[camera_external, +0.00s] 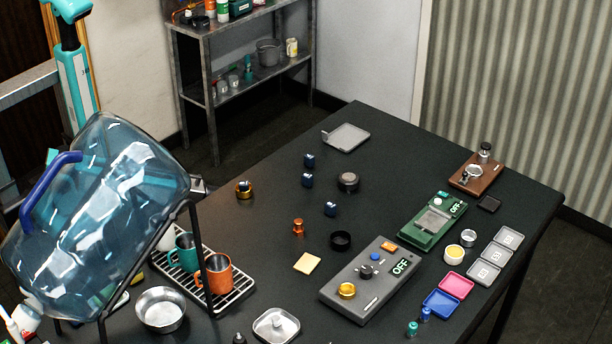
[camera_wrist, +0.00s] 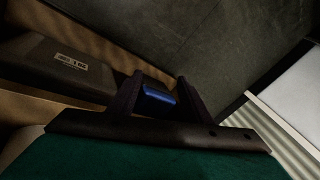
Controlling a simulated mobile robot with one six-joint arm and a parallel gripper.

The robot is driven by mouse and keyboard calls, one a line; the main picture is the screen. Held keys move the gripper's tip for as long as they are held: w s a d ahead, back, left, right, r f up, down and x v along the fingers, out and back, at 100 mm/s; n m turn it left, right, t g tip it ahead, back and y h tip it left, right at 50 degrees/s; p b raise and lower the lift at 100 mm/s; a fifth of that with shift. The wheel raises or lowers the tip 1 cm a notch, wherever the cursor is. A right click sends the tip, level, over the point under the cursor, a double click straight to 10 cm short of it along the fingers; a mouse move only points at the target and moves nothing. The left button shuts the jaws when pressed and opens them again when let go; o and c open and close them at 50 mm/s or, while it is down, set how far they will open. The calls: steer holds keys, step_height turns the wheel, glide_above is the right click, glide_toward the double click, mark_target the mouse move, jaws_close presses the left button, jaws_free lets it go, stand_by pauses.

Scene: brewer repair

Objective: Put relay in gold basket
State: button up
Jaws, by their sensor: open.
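Several small dark-blue cubes with pale marks, which look like relays, are on the black table in the external view. One relay (camera_external: 309,160) is at the back, another (camera_external: 307,180) is just in front of it, and a third (camera_external: 330,209) is nearer the middle. A second gold round piece (camera_external: 347,290) sits on the grey OFF device. My gripper (camera_wrist: 157,86) is open in the wrist view. A blue thing (camera_wrist: 159,95) shows between its fingers; I cannot tell what it is.
A large tilted water jug (camera_external: 110,215) on a stand blocks the left. Orange and teal mugs stand on a rack (camera_external: 235,300) beneath it. The grey device (camera_external: 372,282), green device (camera_external: 432,220) and trays crowd the front right. The table's back left is fairly clear.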

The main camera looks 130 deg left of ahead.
steer(key=d+f+g+h, duration=0.1)
steer(key=d+f, duration=0.3)
steer(key=d, duration=0.4)
steer(key=s+d+f+h, duration=0.1)
steer(key=d+f, duration=0.4)
steer(key=d, duration=0.3)
steer(key=d+f+g+h, duration=0.1)
steer(key=d+f, duration=0.3)
steer(key=d, duration=0.4)
steer(key=s+d+r+m+g+p, duration=0.1)
steer(key=d+r+m+p, duration=0.1)
steer(key=d, duration=0.8)
steer(key=s+d+r+m+g+h+p, duration=0.1)
steer(key=d+r+p, duration=0.4)
steer(key=d, duration=0.5)
steer(key=s+d+r+m+g+p, duration=0.1)
steer(key=s+d+r+m+p, duration=0.2)
steer(key=d, duration=0.7)
steer(key=shift+d+r+g+h+p, duration=0.3)
steer(key=shift+d+g+h+p, duration=0.1)
steer(key=shift+p, duration=0.45)
